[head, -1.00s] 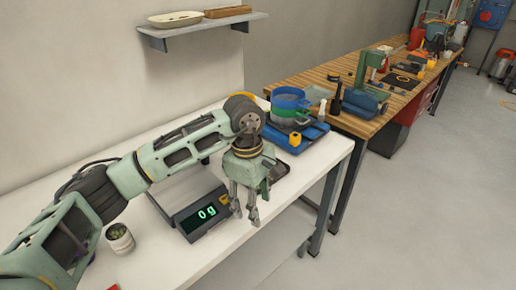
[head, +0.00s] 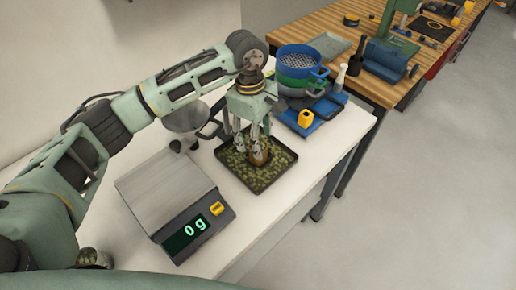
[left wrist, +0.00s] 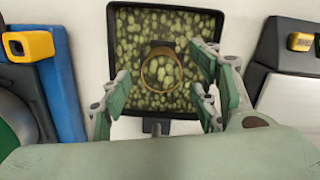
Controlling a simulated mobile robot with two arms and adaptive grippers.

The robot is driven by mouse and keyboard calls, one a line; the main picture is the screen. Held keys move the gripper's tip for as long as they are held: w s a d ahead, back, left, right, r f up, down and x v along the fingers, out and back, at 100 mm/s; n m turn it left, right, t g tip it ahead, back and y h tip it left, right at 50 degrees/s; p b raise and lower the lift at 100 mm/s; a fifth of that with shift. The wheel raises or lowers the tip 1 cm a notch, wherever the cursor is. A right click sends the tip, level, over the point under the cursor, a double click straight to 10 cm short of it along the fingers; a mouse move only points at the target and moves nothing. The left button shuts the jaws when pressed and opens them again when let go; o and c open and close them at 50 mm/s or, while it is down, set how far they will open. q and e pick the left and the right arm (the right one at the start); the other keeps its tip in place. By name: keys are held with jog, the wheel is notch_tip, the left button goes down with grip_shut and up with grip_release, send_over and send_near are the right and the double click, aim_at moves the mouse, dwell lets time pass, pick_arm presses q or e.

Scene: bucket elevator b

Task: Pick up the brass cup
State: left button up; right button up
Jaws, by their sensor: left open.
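The brass cup (head: 262,153) stands in a black tray (head: 284,178) of green pellets on the white table. In the left wrist view the cup (left wrist: 146,73) shows from above as a brass ring with pellets visible inside it. My left gripper (head: 252,146) points down over the tray, its fingers open. In the left wrist view the left gripper's fingers (left wrist: 160,76) lie to either side of the cup, with gaps between. They partly hide the cup in the head view. I cannot tell how far the fingertips are above the pellets. My right gripper is not in view.
A scale (head: 170,190) reading 0 g stands left of the tray. A metal funnel (head: 184,118) is behind it. Stacked sieves (head: 298,66) and a blue device with a yellow part (head: 306,117) stand behind the tray. A wooden bench (head: 350,42) is beyond.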

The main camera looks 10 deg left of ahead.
aim_at(264, 144)
pick_arm(q)
notch_tip(264, 144, down, 4)
jog(key=shift+w+d+f+p, duration=0.1)
jog(key=shift+f+p, duration=0.15)
jog(key=shift+p, duration=0.9)
jog(key=shift+f, duration=0.25)
jog(key=shift+c, duration=0.5)
jog(key=c, duration=1.1)
jog(key=shift+c, duration=0.9)
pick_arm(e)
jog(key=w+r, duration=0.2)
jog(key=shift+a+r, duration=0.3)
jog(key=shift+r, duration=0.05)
pick_arm(q)
jog(key=shift+r, duration=0.1)
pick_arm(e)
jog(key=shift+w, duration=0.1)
